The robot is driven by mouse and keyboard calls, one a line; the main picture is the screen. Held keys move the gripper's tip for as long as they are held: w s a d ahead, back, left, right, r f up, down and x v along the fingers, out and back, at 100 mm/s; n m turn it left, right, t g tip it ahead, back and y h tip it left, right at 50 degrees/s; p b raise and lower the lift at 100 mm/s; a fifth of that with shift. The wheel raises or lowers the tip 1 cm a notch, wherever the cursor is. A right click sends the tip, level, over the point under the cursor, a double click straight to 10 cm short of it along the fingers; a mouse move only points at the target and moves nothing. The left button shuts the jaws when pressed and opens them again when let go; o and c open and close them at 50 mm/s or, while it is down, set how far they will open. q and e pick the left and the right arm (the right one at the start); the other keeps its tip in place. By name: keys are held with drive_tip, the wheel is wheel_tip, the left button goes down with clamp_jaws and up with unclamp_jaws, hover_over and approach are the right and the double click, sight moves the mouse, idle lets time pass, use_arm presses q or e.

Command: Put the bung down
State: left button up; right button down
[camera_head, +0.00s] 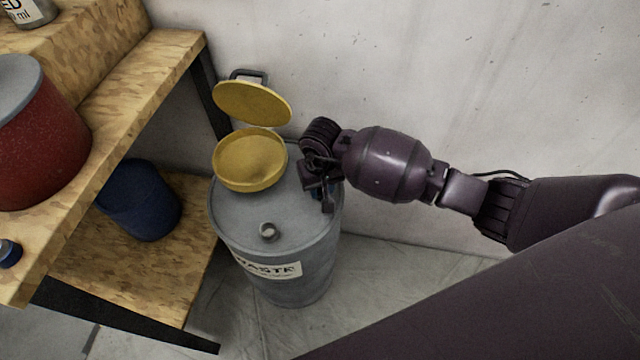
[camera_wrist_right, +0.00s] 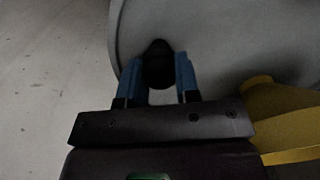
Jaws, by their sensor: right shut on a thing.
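My right gripper (camera_head: 325,198) is over the right part of the grey waste drum's top (camera_head: 285,215), near its rim. In the right wrist view its blue fingers (camera_wrist_right: 160,75) are shut on a dark, rounded bung (camera_wrist_right: 158,62). The bung is in front of the drum top (camera_wrist_right: 220,40); I cannot tell whether it touches it. In the head view the gripper hides the bung. My left gripper is not in view.
A yellow funnel (camera_head: 250,165) with its lid (camera_head: 252,103) raised stands on the drum, left of my gripper. A small round fitting (camera_head: 268,232) is near the drum's front. A wooden shelf (camera_head: 150,75) with a red pot (camera_head: 38,135) stands left; the wall is behind.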

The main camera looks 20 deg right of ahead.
drive_tip(key=shift+f, duration=0.1)
drive_tip(key=c, duration=0.8)
unclamp_jaws()
